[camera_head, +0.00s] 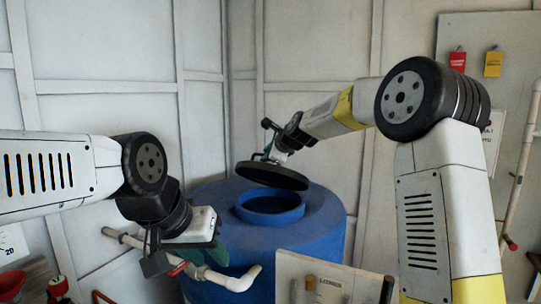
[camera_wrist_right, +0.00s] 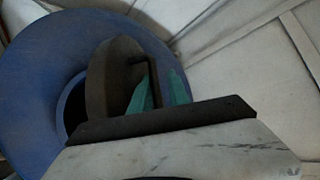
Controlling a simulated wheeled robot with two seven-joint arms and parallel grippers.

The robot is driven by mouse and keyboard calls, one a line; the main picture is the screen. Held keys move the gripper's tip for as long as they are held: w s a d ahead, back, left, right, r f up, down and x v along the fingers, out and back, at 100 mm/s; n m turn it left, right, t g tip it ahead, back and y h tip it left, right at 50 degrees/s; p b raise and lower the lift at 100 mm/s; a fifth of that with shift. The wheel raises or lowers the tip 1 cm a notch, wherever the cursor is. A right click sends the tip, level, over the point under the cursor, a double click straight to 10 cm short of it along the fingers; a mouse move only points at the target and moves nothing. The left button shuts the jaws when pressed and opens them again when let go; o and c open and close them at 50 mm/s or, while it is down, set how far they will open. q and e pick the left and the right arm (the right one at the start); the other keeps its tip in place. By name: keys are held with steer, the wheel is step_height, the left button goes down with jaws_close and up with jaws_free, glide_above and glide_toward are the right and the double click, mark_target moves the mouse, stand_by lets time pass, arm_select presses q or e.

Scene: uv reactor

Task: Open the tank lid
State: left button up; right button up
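The blue tank (camera_head: 312,236) stands in the middle of the head view, with a round raised opening (camera_head: 270,206) on top. The dark round lid (camera_head: 272,176) is off the opening, tilted above it. My right gripper (camera_head: 266,155) is at the lid's handle. In the right wrist view, the teal fingers (camera_wrist_right: 160,92) lie on either side of the handle (camera_wrist_right: 154,80), and the lid (camera_wrist_right: 112,82) hangs beside the tank opening. My left gripper (camera_head: 210,254) is low, in front of the tank's left side. Its fingers are partly hidden.
A white pipe (camera_head: 235,281) with an elbow runs across the tank's front left. A panel (camera_head: 318,274) stands at the bottom centre. Red valves (camera_head: 57,287) are at the lower left. Light panelled walls (camera_head: 310,45) stand close behind the tank.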

steer(key=shift+d+r, duration=0.1)
steer(key=v, duration=0.7)
steer(key=shift+s+d, duration=0.1)
steer(key=shift+s, duration=0.25)
steer(key=shift+r, duration=0.1)
